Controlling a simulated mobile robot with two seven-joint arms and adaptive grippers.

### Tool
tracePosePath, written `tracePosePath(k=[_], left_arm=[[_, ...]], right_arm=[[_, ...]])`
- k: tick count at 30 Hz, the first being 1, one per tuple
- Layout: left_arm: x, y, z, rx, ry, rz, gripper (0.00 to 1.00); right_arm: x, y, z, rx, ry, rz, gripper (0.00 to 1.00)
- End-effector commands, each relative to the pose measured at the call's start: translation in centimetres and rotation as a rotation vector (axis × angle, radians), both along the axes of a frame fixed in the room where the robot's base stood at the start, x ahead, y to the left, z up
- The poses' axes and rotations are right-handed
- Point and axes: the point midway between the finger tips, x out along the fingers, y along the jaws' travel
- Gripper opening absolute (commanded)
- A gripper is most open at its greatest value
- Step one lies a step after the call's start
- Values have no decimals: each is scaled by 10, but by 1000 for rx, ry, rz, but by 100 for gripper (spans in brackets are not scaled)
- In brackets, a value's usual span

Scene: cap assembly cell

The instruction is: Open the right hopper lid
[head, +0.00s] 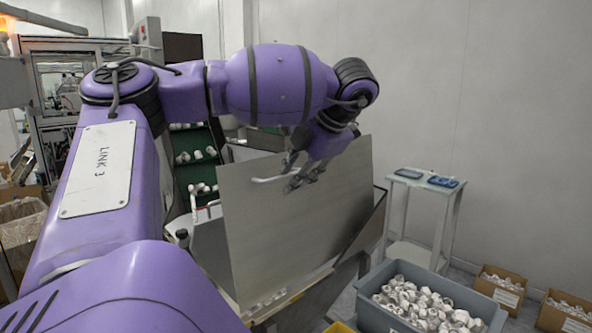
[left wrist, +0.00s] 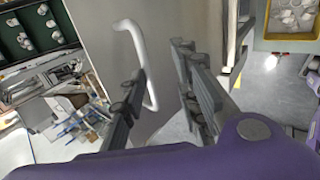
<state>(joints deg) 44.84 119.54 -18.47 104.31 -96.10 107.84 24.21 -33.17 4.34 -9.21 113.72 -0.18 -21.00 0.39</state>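The hopper lid (head: 255,235) is a large flat grey metal panel, standing steeply tilted in the middle of the head view. Its white bar handle (head: 268,180) sticks out near its upper part; the handle also shows in the left wrist view (left wrist: 131,38). My left gripper (head: 298,182) is at the handle, with its fingers spread apart. In the left wrist view the gripper (left wrist: 155,68) has the handle close to its left finger, with a gap to the right finger. Whether finger and handle touch cannot be told. My right gripper is not in view.
A grey-blue bin (head: 370,312) of white caps stands at the lower right. A small pale table (head: 408,180) with blue trays stands behind it. Cardboard boxes (head: 500,290) sit on the floor at far right. Green racks (head: 190,142) stand behind the lid at left.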

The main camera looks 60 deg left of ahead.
Motion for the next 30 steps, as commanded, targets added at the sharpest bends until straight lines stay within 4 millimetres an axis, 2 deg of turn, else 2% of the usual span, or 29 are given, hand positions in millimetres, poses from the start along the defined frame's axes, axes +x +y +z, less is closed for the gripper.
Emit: tracePosePath(k=[1, 18, 25, 30], left_arm=[[-2, -3, -20, -27, 36, 2, 24], [-3, -2, -17, -26, 33, 5, 26], [0, -8, -10, -26, 33, 3, 26], [1, -17, 6, -22, 28, 7, 26]], right_arm=[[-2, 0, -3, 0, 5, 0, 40], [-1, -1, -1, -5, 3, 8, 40], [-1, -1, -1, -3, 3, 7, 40], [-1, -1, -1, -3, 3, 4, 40]])
